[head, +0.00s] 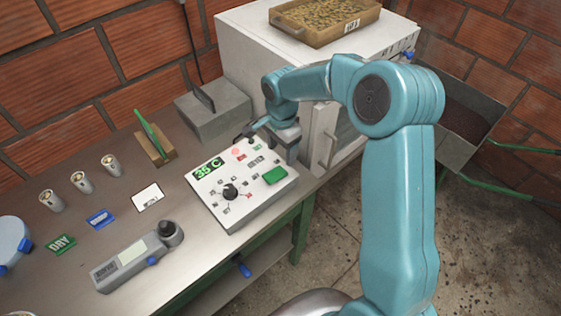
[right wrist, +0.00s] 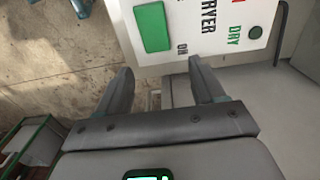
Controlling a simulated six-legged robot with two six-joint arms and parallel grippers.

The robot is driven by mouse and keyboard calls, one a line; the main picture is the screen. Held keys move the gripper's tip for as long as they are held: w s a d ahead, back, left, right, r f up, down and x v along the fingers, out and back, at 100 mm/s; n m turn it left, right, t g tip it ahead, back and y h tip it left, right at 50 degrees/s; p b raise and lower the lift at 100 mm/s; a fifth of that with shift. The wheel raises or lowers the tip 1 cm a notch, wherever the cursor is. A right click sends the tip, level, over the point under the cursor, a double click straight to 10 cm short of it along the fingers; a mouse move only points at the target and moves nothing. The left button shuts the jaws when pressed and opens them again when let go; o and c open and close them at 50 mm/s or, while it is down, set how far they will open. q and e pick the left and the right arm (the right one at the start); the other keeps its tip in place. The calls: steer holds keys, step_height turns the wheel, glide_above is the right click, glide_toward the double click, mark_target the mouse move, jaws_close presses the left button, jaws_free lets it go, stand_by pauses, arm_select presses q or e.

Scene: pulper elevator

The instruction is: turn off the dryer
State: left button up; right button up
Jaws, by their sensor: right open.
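The dryer's white control panel (head: 215,205) lies on the metal table. It has a green display reading 35 C (head: 208,168), a black knob (head: 230,192), a pink-red round spot (head: 236,152) and a green rectangular piece (head: 275,175). My right gripper (head: 264,136) is open and empty at the panel's far edge. In the right wrist view its two fingers (right wrist: 166,72) are apart, with the green piece (right wrist: 152,27) and a dark round button (right wrist: 256,32) beyond them. Contact with the panel cannot be told. My left gripper is out of view.
A white cabinet (head: 250,50) behind carries a tray of beans (head: 325,20). A dark bin (head: 470,115) is at right.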

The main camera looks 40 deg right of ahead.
mark_target(282, 170)
steer(key=f, duration=0.3)
steer(key=f+p, duration=0.1)
steer(key=f, duration=0.2)
steer(key=shift+s+a+f, duration=0.1)
steer(key=shift+s+f, duration=0.1)
steer(key=shift+f, duration=0.1)
steer(key=shift+w+f, duration=0.15)
steer(key=shift+f, duration=0.15)
steer(key=shift+s+r, duration=0.25)
steer(key=shift+s, duration=0.15)
steer(key=shift+c, duration=0.3)
steer(key=shift+w+f, duration=0.1)
steer(key=shift+w, duration=0.05)
steer(key=c, duration=1)
